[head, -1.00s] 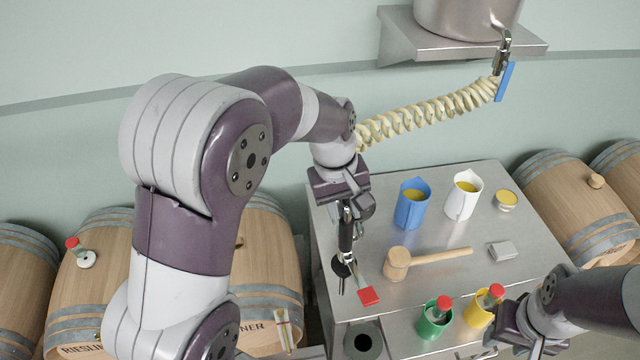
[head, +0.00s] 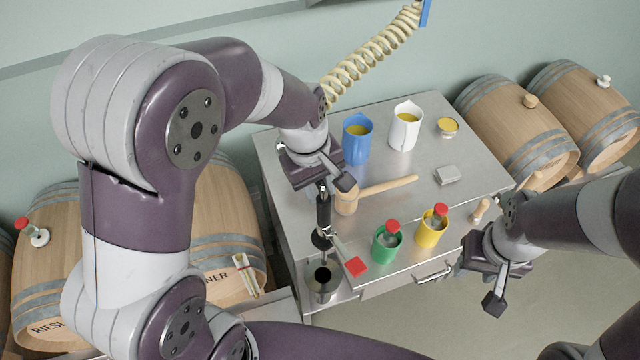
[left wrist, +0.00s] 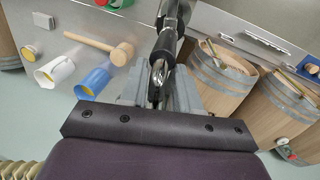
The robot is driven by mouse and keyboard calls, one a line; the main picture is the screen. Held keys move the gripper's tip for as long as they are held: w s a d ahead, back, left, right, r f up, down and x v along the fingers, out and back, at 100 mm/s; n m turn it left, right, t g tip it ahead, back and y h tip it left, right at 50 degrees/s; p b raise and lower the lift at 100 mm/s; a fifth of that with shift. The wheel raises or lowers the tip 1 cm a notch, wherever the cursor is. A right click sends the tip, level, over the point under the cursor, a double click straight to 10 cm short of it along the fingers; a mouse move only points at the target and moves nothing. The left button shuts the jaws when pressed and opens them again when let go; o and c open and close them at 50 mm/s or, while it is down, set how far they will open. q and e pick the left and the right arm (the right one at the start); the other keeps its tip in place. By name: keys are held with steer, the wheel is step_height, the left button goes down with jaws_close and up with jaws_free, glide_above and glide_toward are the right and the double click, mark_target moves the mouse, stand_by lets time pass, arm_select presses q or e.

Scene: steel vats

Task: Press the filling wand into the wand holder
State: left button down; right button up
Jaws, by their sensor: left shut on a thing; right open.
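The filling wand (head: 324,212) has a black handle, a black disc, a red-tipped lever and a thin metal end. It hangs about upright below my left gripper (head: 323,184), which is shut on its upper part. The wand holder (head: 322,290) is a metal cup with a dark round opening at the cart's front left corner. The wand's lower end lines up with this opening; I cannot tell whether it is inside. In the left wrist view the wand (left wrist: 165,45) runs up from between the jaws, and the holder is hidden. My right gripper (head: 492,290) is open and empty, right of the cart.
A wooden mallet (head: 385,188), a blue jug (head: 357,145) and a white jug (head: 404,130) are behind. A coiled hose (head: 365,60) trails upward. Barrels flank the cart.

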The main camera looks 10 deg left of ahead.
mark_target(321, 226)
arm_select(q)
steer(key=shift+d+r+p, duration=0.15)
steer(key=shift+r+p, duration=0.05)
steer(key=shift+p, duration=0.2)
steer(key=shift+s+f+b, duration=0.1)
steer(key=shift+f+b, duration=0.4)
steer(key=shift+f, duration=0.25)
step_height(321, 226, down, 2)
steer(key=shift+b, duration=0.6)
steer(key=shift+f+b, duration=0.9)
steer(key=shift+f, duration=0.35)
steer(key=shift+r, duration=0.1)
steer(key=shift+p, duration=0.4)
